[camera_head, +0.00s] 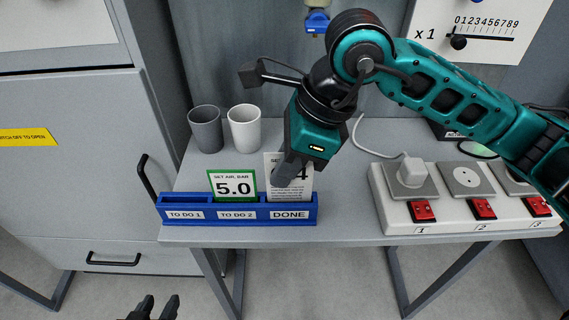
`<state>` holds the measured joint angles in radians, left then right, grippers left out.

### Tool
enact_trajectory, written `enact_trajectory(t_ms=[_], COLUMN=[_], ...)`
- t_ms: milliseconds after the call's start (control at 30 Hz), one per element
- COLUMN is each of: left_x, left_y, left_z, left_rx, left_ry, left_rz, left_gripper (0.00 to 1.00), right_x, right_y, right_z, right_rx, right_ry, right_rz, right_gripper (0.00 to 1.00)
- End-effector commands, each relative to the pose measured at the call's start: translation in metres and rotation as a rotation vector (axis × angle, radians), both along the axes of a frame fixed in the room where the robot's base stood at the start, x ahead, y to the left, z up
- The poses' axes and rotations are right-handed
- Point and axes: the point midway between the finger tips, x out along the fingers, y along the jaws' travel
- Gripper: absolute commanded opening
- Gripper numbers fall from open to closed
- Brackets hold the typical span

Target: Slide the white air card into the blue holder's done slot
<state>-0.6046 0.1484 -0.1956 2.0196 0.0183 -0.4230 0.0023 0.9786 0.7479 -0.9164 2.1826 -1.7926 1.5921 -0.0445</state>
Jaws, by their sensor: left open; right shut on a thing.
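The blue holder (240,228) lies along the table's front edge, with sections labelled TO DO 1, TO DO 2 and DONE. The white card (302,190), partly hidden by my gripper, shows "SET" and a 4. My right gripper (282,178) is shut on it, and the card stands upright at the DONE section. Its lower edge is hidden behind the holder's front wall; I cannot tell how deep it sits. A green-bordered card (233,186) reading 5.0 stands in TO DO 2. TO DO 1 looks empty. My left gripper (159,306) is open and empty at the bottom edge, below the table.
A grey cup (205,130) and a white cup (243,129) stand behind the holder. A power strip (452,212) with red switches and a white plug (411,172) is to the right. A grey cabinet (70,195) stands left. Bare table (345,205) lies between holder and strip.

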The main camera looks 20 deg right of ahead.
Motion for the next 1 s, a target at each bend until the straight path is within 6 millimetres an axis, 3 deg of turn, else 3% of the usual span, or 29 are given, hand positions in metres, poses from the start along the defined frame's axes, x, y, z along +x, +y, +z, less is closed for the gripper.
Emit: enact_trajectory(t_ms=[700,1000], left_x=[0.000,0.000], left_y=[0.000,0.000], left_z=[-0.031,-0.033], left_rx=[-0.001,0.000], left_ry=[0.000,0.001], left_rz=[0.001,0.001], left_gripper=[0.43,0.43], right_x=[0.000,0.000], right_y=[0.000,0.000], right_z=[-0.030,-0.031], right_rx=[0.000,0.000], right_ry=[0.000,0.000], right_rz=[0.000,0.000], right_gripper=[0.00,0.00])
